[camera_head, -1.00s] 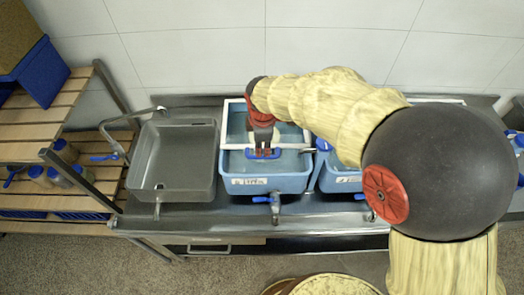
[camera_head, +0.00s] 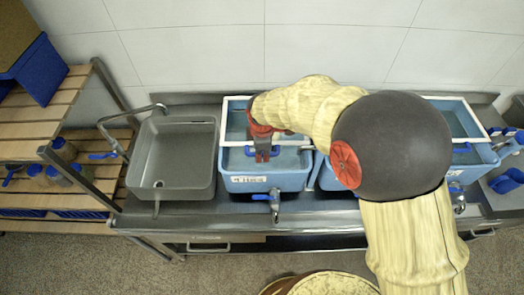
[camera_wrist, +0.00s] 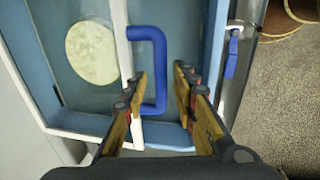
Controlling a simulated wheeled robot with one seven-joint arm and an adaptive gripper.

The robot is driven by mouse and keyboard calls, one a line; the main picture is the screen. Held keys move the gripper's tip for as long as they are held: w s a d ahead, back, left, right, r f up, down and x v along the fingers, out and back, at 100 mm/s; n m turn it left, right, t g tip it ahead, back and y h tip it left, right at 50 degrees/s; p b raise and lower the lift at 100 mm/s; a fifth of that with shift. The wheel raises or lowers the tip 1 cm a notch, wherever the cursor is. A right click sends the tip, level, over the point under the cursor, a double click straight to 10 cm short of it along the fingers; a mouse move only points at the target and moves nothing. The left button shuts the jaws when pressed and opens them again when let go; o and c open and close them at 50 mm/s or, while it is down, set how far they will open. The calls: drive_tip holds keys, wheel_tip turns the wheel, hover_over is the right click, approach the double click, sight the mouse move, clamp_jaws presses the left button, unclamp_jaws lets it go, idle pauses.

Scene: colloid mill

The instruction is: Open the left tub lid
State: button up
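The left tub (camera_head: 238,183) is a light blue box with a tap on its front. Its lid has a white frame (camera_head: 236,143) and a clear pane, and lies flat on the tub. A blue U-shaped handle (camera_wrist: 147,33) sticks out from the frame's front bar (camera_wrist: 122,45). My gripper (camera_head: 262,156) is over the handle, hiding part of it in the head view. In the wrist view my gripper (camera_wrist: 160,74) is open, one finger on each side of the handle's long bar, with gaps showing. I cannot tell how deep the fingers reach.
A grey sink (camera_head: 172,160) stands left of the tub. Another blue tub (camera_head: 470,165) stands to the right, partly behind my arm. A tap with a blue lever (camera_wrist: 232,55) juts from the left tub's front. A wooden shelf (camera_head: 70,110) is at far left.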

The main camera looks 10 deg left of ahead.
drive_tip(key=c, duration=0.6)
clamp_jaws()
